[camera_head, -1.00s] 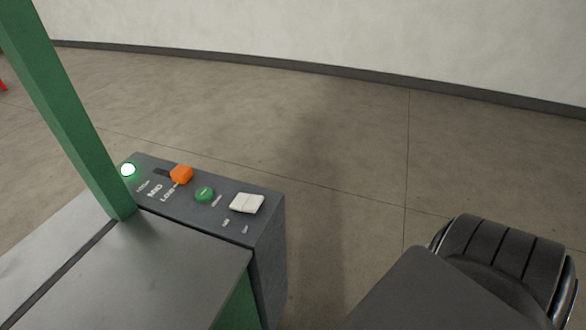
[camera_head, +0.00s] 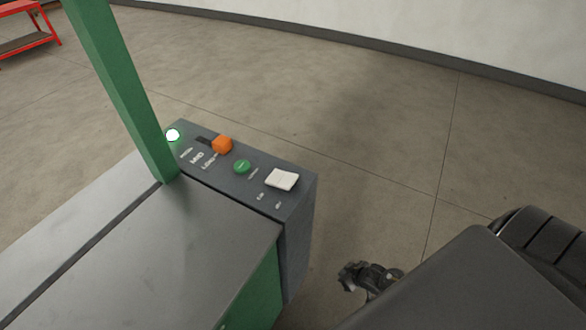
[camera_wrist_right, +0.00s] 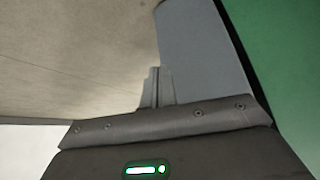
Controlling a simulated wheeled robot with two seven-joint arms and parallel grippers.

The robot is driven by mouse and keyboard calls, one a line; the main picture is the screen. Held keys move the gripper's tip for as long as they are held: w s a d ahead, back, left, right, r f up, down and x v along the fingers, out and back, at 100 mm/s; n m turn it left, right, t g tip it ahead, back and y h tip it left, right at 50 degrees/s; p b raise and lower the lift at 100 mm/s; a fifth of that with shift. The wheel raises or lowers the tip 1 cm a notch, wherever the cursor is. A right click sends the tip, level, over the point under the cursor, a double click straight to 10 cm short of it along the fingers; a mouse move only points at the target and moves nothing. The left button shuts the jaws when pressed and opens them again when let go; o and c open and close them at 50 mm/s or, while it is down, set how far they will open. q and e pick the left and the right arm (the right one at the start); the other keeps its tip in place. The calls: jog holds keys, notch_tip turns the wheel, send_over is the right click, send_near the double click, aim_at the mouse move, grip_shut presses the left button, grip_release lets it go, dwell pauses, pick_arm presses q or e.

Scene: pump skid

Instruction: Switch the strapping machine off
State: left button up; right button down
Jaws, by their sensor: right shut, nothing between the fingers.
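The strapping machine (camera_head: 150,260) has a grey top, a green frame and a dark control panel (camera_head: 215,172) on its right end. On the panel are a lit white-green lamp (camera_head: 173,135), an orange slider knob (camera_head: 222,145), a round green button (camera_head: 242,167) and a white rocker switch (camera_head: 282,180). My right gripper (camera_head: 352,277) is shut and empty, to the right of the panel and touching nothing that I can see. In the right wrist view its fingers (camera_wrist_right: 154,88) show near the machine's grey side (camera_wrist_right: 203,55). My left gripper is out of view.
A green post (camera_head: 120,90) rises beside the panel. A red bench (camera_head: 28,42) stands at the far left. The floor (camera_head: 390,130) between the machine and the pale wall (camera_head: 480,35) is clear.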

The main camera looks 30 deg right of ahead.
jog(key=w+r+n+t+y+p, duration=0.1)
jog(key=w+r, duration=0.4)
jog(key=r, duration=0.6)
jog(key=w+d+r+n+t+y+p, duration=0.1)
jog(key=w+r+t+p, duration=0.1)
jog(key=w+r, duration=0.65)
jog(key=w+r+n+t+y+p, duration=0.1)
jog(key=w+r, duration=0.1)
jog(key=r, duration=1.2)
jog(key=s+a+r+y+p, duration=0.1)
jog(key=a+r, duration=0.3)
jog(key=r, duration=0.4)
jog(key=s+a+r+n+y+p, duration=0.1)
jog(key=s+a+r, duration=0.1)
jog(key=r, duration=0.6)
jog(key=shift+a+r, duration=0.2)
jog(key=shift+a, duration=0.65)
